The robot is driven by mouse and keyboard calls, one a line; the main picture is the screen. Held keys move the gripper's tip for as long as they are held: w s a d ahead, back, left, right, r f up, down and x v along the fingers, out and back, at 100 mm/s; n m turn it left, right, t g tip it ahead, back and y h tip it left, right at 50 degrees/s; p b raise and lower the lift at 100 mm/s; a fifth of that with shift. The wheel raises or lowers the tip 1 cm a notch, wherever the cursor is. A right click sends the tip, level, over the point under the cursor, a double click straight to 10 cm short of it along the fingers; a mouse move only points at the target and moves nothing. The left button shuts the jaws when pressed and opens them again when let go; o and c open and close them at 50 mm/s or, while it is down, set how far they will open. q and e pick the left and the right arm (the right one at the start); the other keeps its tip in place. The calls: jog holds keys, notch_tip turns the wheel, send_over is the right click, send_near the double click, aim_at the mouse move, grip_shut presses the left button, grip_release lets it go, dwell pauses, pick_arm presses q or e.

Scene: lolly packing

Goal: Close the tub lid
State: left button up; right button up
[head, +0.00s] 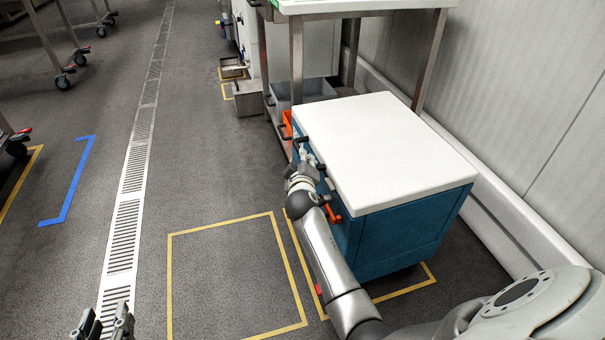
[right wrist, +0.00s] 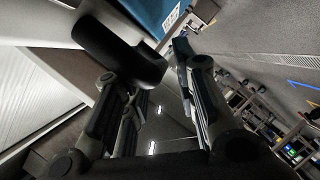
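The blue tub (head: 400,240) stands on the floor at the right in the head view. Its white lid (head: 385,150) lies over the top and looks flat, with no clear gap. My right gripper is at the tub's left side, by a black handle just below the lid edge; its fingertips are hard to make out in the head view. In the right wrist view my right gripper's fingers (right wrist: 165,70) are apart, with a thick black bar (right wrist: 120,50), likely the handle, by the left finger. My left gripper (head: 103,325) is open and empty at the bottom left, far from the tub.
An orange latch (head: 333,212) is on the tub's near left side. A steel table (head: 350,5) with a grey bin (head: 315,90) below stands behind. A white wall (head: 520,100) is close on the right. A yellow floor square (head: 235,280) left of the tub is empty.

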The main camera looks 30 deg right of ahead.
jog(key=v, duration=0.7)
jog(key=shift+s, duration=0.2)
